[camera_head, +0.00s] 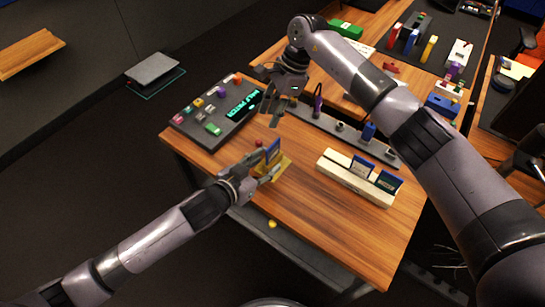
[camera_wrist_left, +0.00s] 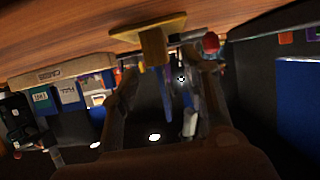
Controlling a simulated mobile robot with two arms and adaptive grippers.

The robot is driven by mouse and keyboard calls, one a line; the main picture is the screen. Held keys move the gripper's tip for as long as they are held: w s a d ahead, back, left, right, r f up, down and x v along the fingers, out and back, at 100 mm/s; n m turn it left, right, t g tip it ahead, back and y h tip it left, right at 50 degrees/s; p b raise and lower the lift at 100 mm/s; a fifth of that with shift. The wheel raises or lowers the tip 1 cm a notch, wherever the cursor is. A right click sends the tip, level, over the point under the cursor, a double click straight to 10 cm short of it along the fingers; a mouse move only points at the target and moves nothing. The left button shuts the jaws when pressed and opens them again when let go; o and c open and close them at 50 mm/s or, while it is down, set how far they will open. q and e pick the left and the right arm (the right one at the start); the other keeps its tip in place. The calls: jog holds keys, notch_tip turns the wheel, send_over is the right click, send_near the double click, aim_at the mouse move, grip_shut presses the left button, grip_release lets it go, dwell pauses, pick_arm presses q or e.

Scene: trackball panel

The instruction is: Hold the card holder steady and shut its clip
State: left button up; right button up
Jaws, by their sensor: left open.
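The card holder (camera_head: 283,166) has a flat yellow base near the table's left front edge, and a blue card (camera_head: 273,151) stands upright in it. In the left wrist view, upside down, its yellow base and post (camera_wrist_left: 152,44) show, with a rod ending in a red knob (camera_wrist_left: 211,43) at the clip. My left gripper (camera_head: 265,168) is open, with its fingers on either side of the holder; I cannot tell whether they touch it. My right gripper (camera_head: 272,115) is above the table, behind the holder and apart from it. Its jaw opening is unclear.
A dark panel (camera_head: 190,128) with coloured blocks and lit lettering lies at the table's back left. A cream rack (camera_head: 340,177) with cards stands to the right. A grey strip (camera_head: 325,129) with several small items runs behind. Bare wood (camera_head: 310,215) lies in front.

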aim_at(273, 162)
pick_arm(q)
jog(key=shift+x, duration=2.2)
jog(key=shift+c, duration=0.4)
grip_shut()
